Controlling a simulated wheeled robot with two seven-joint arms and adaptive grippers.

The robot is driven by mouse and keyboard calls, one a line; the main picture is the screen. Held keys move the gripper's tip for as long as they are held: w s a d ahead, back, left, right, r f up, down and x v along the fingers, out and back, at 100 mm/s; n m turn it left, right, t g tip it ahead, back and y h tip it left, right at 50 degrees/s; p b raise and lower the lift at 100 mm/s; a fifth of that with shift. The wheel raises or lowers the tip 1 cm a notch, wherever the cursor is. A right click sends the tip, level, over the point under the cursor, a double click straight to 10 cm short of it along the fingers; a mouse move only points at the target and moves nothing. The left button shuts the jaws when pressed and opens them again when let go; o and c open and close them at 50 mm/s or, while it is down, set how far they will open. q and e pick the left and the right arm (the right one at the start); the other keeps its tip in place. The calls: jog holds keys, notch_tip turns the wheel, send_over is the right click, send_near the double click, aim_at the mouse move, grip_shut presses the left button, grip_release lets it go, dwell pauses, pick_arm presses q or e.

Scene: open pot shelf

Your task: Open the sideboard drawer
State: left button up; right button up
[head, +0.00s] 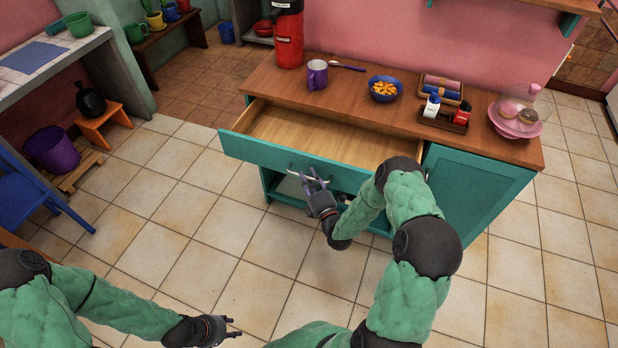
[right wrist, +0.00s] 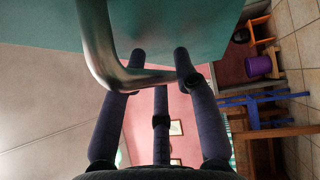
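The teal sideboard drawer (head: 255,150) is pulled well out in the head view, and its bare wooden inside shows. Its metal handle (head: 306,179) is on the teal front and crosses the right wrist view (right wrist: 103,50). My right gripper (head: 313,184) is at this handle, with its dark fingers spread around the bar. In the right wrist view the fingers (right wrist: 158,80) stand apart, wider than the bar; exact contact is unclear. My left gripper (head: 232,327) is open and empty low in the head view, far from the sideboard.
The sideboard top (head: 345,100) carries a red dispenser (head: 288,38), a purple mug (head: 317,75), a blue bowl (head: 384,89), a bottle caddy (head: 443,118) and a pink domed dish (head: 516,118). A teal door (head: 478,190) is right of the drawer. Tiled floor in front is clear.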

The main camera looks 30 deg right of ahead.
jog(key=s+f, duration=0.1)
jog(key=s, duration=1)
jog(key=shift+s+a+f, duration=0.35)
jog(key=shift+s+a, duration=0.05)
jog(key=a+f+m+g+y, duration=0.4)
jog(key=a+f+m+g, duration=0.6)
jog(key=a+f+m, duration=0.15)
jog(key=s+a+f+m+g, duration=0.1)
jog(key=s+a+m+g, duration=0.3)
jog(key=s, duration=0.4)
jog(key=s+a+f+m+g+y, duration=0.1)
jog(key=s+a+m+g, duration=0.4)
jog(key=s, duration=0.3)
jog(key=shift+s+a+m, duration=0.25)
jog(key=shift+a+m, duration=0.1)
jog(key=shift+a, duration=0.3)
